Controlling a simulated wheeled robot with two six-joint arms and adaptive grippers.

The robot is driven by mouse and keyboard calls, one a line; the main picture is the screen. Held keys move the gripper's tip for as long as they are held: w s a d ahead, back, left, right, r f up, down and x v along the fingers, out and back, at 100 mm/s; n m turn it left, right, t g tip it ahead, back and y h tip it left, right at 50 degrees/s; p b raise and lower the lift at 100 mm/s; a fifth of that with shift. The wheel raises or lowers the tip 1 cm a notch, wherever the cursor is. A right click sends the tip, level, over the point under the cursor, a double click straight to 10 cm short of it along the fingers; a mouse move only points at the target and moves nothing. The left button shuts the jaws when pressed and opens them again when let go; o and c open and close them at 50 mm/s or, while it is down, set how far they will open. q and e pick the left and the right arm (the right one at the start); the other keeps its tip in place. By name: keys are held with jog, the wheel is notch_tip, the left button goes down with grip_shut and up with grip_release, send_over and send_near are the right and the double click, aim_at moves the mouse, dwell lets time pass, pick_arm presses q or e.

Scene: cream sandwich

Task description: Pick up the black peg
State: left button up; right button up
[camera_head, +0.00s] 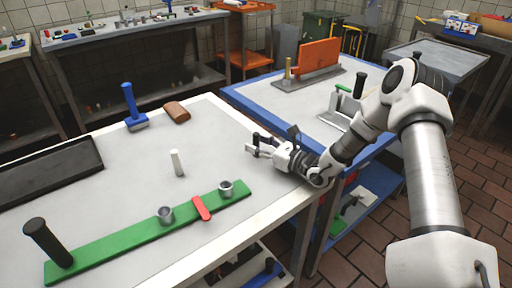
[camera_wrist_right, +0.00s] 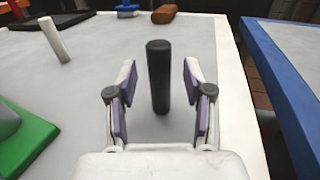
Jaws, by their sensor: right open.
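The black peg (camera_wrist_right: 158,76) stands upright on the white table in the right wrist view. My right gripper (camera_wrist_right: 160,88) is open, with one finger on each side of the peg and a visible gap on both sides. In the head view my right gripper (camera_head: 258,149) is low over the table's right edge, and I cannot clearly tell this peg from the dark gripper parts. Another black cylinder (camera_head: 48,242) stands on the near left end of the green board (camera_head: 135,238). My left gripper is not in view.
A white peg (camera_head: 177,162) stands left of my right gripper. The green board carries two grey cups and a red piece (camera_head: 201,207). A blue-edged table (camera_head: 262,100) stands to the right.

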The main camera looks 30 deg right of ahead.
jog(key=shift+w+a, duration=0.2)
jog(key=shift+w, duration=0.25)
jog(key=shift+s, duration=0.1)
jog(key=shift+d, duration=0.1)
jog(key=c, duration=0.4)
grip_shut()
jog(key=shift+r, duration=0.15)
